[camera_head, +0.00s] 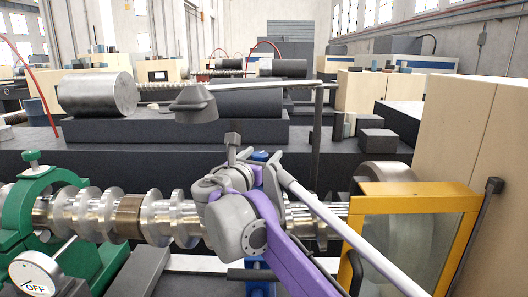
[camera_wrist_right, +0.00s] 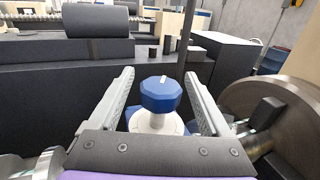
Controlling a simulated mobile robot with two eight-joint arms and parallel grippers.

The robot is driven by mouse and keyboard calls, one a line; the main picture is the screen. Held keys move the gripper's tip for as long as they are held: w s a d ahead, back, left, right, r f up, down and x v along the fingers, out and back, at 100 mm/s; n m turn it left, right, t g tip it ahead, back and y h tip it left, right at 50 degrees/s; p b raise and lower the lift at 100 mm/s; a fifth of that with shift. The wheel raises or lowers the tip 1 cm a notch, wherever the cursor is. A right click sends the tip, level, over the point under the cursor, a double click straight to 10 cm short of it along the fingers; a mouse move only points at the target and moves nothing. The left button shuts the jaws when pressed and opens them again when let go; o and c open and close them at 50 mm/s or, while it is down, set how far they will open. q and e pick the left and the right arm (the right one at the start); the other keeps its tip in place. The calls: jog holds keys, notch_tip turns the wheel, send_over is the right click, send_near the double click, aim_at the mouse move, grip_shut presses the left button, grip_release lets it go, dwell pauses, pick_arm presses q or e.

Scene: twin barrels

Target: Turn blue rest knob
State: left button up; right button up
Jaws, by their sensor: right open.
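The blue rest knob (camera_wrist_right: 161,94) is a faceted blue cap with a white mark on top, on a pale round base. It stands upright between the two spread fingers of my right gripper (camera_wrist_right: 160,74), with a visible gap on each side. In the head view, only a bit of the blue knob (camera_head: 260,156) shows behind my purple and grey right arm. My right gripper (camera_head: 253,162) is there too, partly hidden by its own wrist. The lower part of the blue rest (camera_head: 257,284) shows beneath the arm. My left gripper is not in view.
A shiny crankshaft (camera_head: 95,216) runs across, with a green rest (camera_head: 30,205) at the left. A yellow-framed guard (camera_head: 415,197) stands close to my right arm. In the wrist view, a large metal chuck (camera_wrist_right: 285,120) is to the right of the fingers.

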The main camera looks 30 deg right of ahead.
jog(key=shift+x, duration=0.8)
grip_shut()
